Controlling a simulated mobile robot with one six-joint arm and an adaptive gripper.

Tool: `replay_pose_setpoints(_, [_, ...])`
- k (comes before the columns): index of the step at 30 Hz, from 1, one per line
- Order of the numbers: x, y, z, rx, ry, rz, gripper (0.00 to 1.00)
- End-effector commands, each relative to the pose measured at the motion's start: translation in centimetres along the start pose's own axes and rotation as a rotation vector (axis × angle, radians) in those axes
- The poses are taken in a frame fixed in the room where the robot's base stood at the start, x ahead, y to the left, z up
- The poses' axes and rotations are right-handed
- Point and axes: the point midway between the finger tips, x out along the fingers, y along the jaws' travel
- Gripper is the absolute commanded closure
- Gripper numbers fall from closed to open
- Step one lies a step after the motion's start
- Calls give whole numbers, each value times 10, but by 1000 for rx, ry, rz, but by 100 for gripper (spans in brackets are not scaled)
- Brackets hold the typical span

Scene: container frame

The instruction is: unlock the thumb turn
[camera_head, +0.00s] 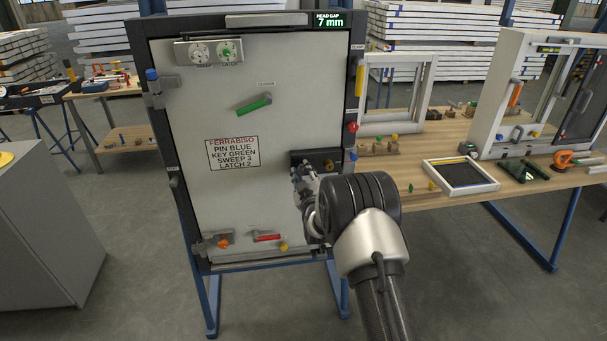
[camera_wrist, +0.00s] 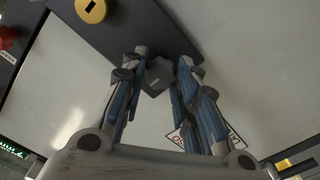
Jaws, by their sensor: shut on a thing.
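The thumb turn is a small grey block (camera_wrist: 158,78) on the dark lock plate (camera_wrist: 120,25) in the wrist view. My gripper (camera_wrist: 162,62) is shut on it, with one blue-grey finger on each side. A round yellow part with a dark slot (camera_wrist: 91,9) sits on the same plate, to the upper left. In the head view my gripper (camera_head: 303,176) is at the dark lock plate (camera_head: 316,157) on the right side of the pale door panel (camera_head: 225,190). The thumb turn is hidden there behind my gripper.
The door panel carries a printed notice (camera_head: 232,153), a green-handled lever (camera_head: 253,104), two dials (camera_head: 214,51) and a red-handled lever (camera_head: 265,236). A wooden bench (camera_head: 450,135) with a tray (camera_head: 460,176) stands at right.

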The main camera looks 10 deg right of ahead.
Motion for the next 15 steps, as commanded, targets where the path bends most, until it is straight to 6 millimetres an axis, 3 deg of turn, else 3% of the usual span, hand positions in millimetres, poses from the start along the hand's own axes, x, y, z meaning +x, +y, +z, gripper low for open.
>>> replay_pose_setpoints(11, [1,1,-2,-4,4,2,96])
replay_pose_setpoints(12, [1,1,-2,-3,4,2,70])
replay_pose_setpoints(15, [1,1,-2,-3,4,2,64])
